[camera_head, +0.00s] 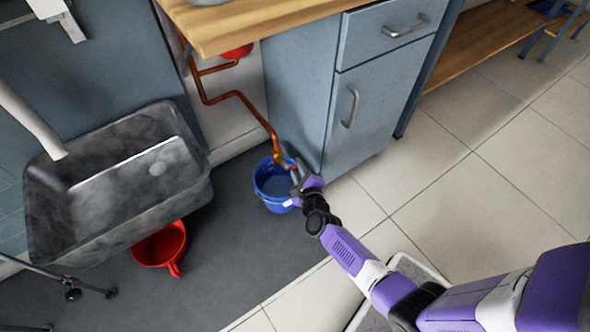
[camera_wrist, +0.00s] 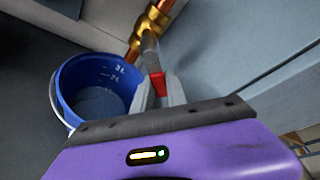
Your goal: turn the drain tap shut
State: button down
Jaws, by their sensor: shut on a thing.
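The drain tap (camera_wrist: 149,24) is a brass valve at the lower end of a copper pipe (camera_head: 240,97). Its red handle (camera_wrist: 158,84) shows between my fingers in the wrist view. My gripper (camera_head: 298,180) is shut on the red handle; its two grey fingertips (camera_wrist: 158,88) press it from both sides. In the head view the tap (camera_head: 280,158) sits above the rim of a blue bucket (camera_head: 262,190), partly hidden by my gripper. The bucket (camera_wrist: 68,75) has white level marks inside and appears to hold some liquid. The tap's outlet is hard to make out.
A blue-grey cabinet (camera_head: 375,105) stands close to the right of the tap. A wooden worktop (camera_head: 250,22) lies above the pipe. A dark sink basin (camera_head: 125,190) and a red bucket (camera_head: 160,247) are to the left. Tiled floor (camera_head: 480,195) on the right is open.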

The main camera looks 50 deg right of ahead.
jog(key=n, duration=0.1)
jog(key=r+n+h, duration=0.1)
jog(key=n, duration=0.1)
jog(key=shift+s+d+h+b, duration=0.15)
jog(key=shift+d+h+b, duration=0.15)
jog(key=shift+d+b, duration=0.1)
jog(key=shift+s+d+r+n+t+h+b, duration=0.1)
jog(key=shift+r+n+t+h+b, duration=0.3)
jog(key=shift+n, duration=0.6)
jog(key=shift+d+r+n+t+h+b, duration=0.1)
jog(key=shift+r+n+t+h+b, duration=0.1)
jog(key=shift+r+n+t+b, duration=0.6)
jog(key=shift+g+p, duration=0.3)
jog(key=shift+g, duration=0.2)
jog(key=c, duration=1.3)
grip_release()
jog(key=shift+c, duration=0.2)
jog(key=p+v, duration=0.2)
jog(key=v, duration=0.5)
jog(key=shift+s+a+f+p, duration=0.15)
jog(key=shift+s+a+p, duration=0.15)
jog(key=shift+p, duration=0.1)
